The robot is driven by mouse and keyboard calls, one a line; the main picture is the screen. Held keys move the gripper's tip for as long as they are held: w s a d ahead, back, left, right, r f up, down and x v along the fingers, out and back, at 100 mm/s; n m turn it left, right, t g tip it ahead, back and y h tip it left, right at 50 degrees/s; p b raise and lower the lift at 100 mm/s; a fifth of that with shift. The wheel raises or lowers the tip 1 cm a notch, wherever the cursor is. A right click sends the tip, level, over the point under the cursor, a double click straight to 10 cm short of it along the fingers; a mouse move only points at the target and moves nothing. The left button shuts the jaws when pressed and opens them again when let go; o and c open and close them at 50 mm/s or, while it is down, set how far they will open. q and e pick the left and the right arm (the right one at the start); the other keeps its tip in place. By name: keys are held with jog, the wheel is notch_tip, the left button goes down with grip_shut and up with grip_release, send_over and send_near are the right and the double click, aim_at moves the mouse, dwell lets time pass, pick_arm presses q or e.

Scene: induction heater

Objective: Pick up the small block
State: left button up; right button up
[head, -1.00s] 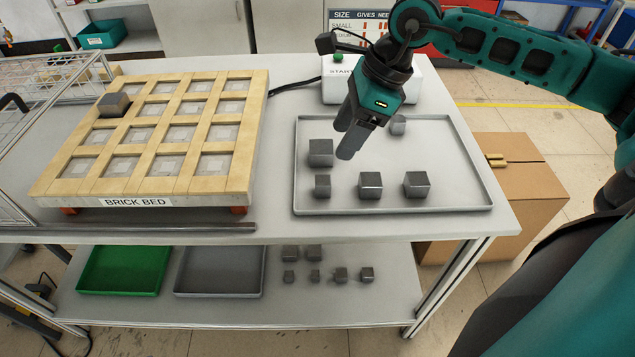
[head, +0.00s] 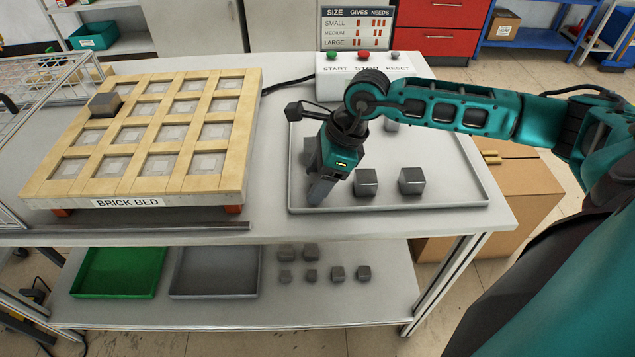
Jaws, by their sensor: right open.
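My right gripper (head: 319,191) is open and reaches down over the front left of the grey tray (head: 450,207). The small block at that spot is hidden behind its fingers, so I cannot tell whether they touch it. Two larger grey blocks stand to the right of the gripper in the tray, one nearer (head: 366,182) and one farther right (head: 411,181). Another grey block (head: 308,149) shows partly behind the gripper at the tray's left, and one more (head: 391,127) shows partly below my forearm. My left gripper is out of view.
The wooden brick bed (head: 150,198) stands left of the tray, with a grey block (head: 104,104) on its far left. A control box (head: 325,88) with buttons stands behind the tray. The lower shelf holds a green tray (head: 118,273), a grey tray (head: 213,273) and several blocks.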

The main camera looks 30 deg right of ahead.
jog(key=shift+c, duration=0.2)
grip_shut()
jog(key=shift+r, duration=0.1)
dwell(0.4)
notch_tip(320, 180, up, 20)
jog(key=p, duration=0.2)
